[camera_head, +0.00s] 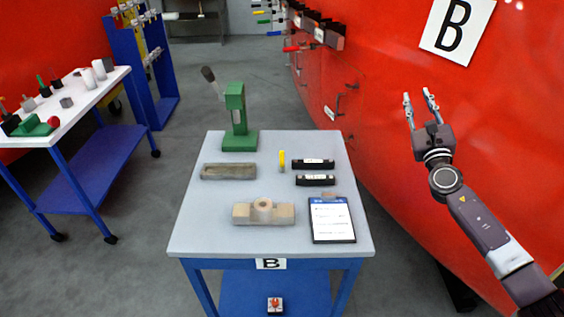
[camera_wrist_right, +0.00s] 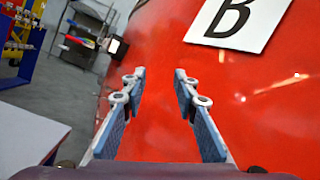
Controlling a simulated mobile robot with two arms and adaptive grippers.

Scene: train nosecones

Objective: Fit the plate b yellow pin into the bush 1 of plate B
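A small yellow pin (camera_head: 282,161) stands upright on the grey-topped table marked B (camera_head: 220,242), near its middle. A beige block with a round raised bush (camera_head: 263,213) lies at the table's front; I cannot tell whether it is plate B. A large white sign with a black B is on the red wall (camera_head: 458,25). My right gripper (camera_head: 421,98) is raised to the right of the table, open and empty, in front of the red wall. Its two blue-padded fingers stand apart in the right wrist view (camera_wrist_right: 158,85). My left gripper is not in view.
The table also holds a green press (camera_head: 238,125), a grey-brown bar (camera_head: 229,172), two black labelled blocks (camera_head: 313,164) and a clipboard (camera_head: 332,220). A white-topped blue cart (camera_head: 85,110) stands at left. Handles and black boxes (camera_head: 328,36) stick out from the red wall.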

